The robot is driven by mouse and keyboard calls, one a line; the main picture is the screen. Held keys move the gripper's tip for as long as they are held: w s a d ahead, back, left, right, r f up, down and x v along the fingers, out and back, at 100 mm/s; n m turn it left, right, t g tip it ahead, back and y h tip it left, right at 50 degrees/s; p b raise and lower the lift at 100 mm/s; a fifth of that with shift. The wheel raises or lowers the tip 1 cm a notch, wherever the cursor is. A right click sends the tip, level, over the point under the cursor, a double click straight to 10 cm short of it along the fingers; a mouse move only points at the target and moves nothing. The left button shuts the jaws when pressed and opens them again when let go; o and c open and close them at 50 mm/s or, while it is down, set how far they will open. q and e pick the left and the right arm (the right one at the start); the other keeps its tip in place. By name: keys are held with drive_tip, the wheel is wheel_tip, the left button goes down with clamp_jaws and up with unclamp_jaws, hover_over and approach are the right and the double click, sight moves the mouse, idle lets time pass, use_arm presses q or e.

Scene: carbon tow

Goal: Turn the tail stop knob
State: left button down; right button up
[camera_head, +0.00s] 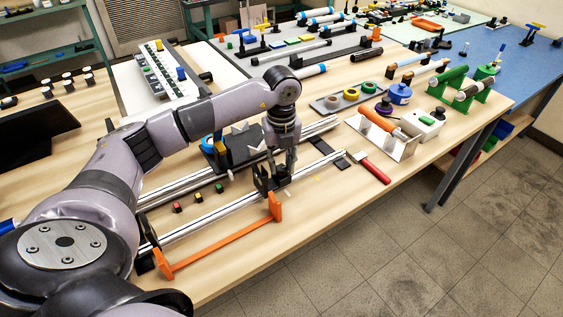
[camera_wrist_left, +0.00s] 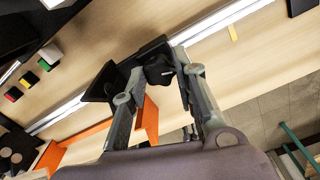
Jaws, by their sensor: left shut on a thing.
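My left gripper (camera_head: 275,172) points down at the black tail stop (camera_head: 262,181) on the front silver rail in the head view. In the left wrist view the fingers of my left gripper (camera_wrist_left: 161,66) are closed around a small black knob (camera_wrist_left: 158,71), one finger on each side. The knob sits beside the dark plate of the tail stop (camera_wrist_left: 101,84). In the head view the knob is hidden or too small to make out behind the fingers. My right gripper is in neither view.
An orange bar frame (camera_head: 225,240) runs along the table's front edge, close to the tail stop. Two silver rails (camera_head: 178,213) lie across the table, with small coloured blocks (camera_head: 178,207) between them. A red-handled brush (camera_head: 373,169) lies to the right.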

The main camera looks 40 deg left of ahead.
sight(281, 167)
use_arm(q)
drive_tip(key=c, duration=1.3)
unclamp_jaws()
drive_tip(key=shift+r, duration=0.1)
drive_tip(key=shift+r, duration=0.3)
wheel_tip(281, 167, up, 11)
drive_tip(key=shift+r, duration=0.15)
